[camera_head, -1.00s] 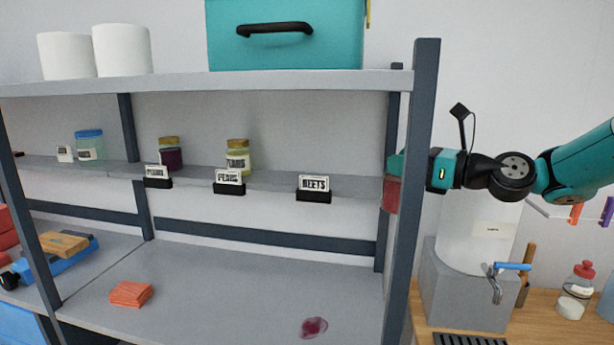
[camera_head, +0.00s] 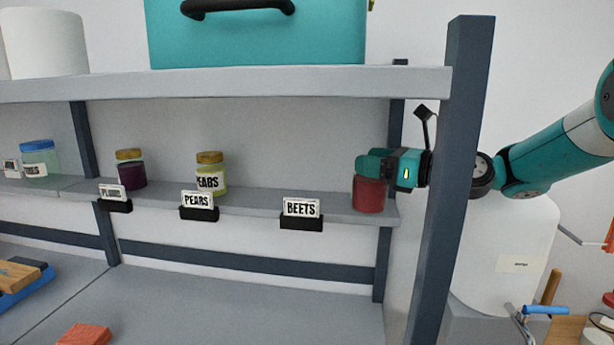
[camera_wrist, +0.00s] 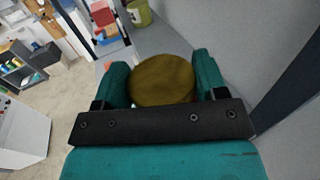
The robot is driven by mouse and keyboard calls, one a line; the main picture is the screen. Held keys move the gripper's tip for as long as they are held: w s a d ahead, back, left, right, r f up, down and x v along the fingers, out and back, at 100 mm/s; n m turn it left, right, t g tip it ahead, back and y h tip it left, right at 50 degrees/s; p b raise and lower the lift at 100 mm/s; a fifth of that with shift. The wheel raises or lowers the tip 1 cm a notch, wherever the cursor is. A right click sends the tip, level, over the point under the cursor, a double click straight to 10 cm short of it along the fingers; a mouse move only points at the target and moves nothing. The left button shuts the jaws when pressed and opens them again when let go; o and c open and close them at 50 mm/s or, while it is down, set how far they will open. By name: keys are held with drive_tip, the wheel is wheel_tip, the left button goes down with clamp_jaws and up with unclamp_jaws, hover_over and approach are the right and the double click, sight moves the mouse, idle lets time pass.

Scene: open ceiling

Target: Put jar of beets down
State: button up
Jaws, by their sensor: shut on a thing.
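My gripper (camera_head: 378,165) is shut on a jar of beets (camera_head: 368,195), a red jar held at the right end of the middle shelf (camera_head: 340,209). In the wrist view the jar's brown-gold lid (camera_wrist: 162,80) sits between the two teal fingers. The jar's base is close to the shelf's front edge; I cannot tell whether it touches. The BEETS label (camera_head: 301,208) stands on the shelf edge to the left of the jar. The shelf behind that label is bare.
A pears jar (camera_head: 211,174) and a purple jar (camera_head: 131,169) stand farther left behind their labels. A dark upright post (camera_head: 460,150) is right of the gripper, in front of my arm. The upper shelf (camera_head: 250,84) runs above.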

drive_tip(key=p+x, duration=0.2)
drive_tip(key=x, duration=0.3)
drive_tip(key=p+x, duration=0.2)
drive_tip(key=x, duration=0.3)
drive_tip(key=f+p+x, duration=0.1)
drive_tip(key=p+x, duration=0.1)
drive_tip(key=x, duration=0.3)
drive_tip(key=shift+w+f, duration=0.1)
drive_tip(key=shift+w, duration=0.25)
drive_tip(key=shift+f, duration=0.2)
drive_tip(key=o, duration=1.4)
drive_tip(key=b+v, duration=0.4)
drive_tip(key=v, duration=0.8)
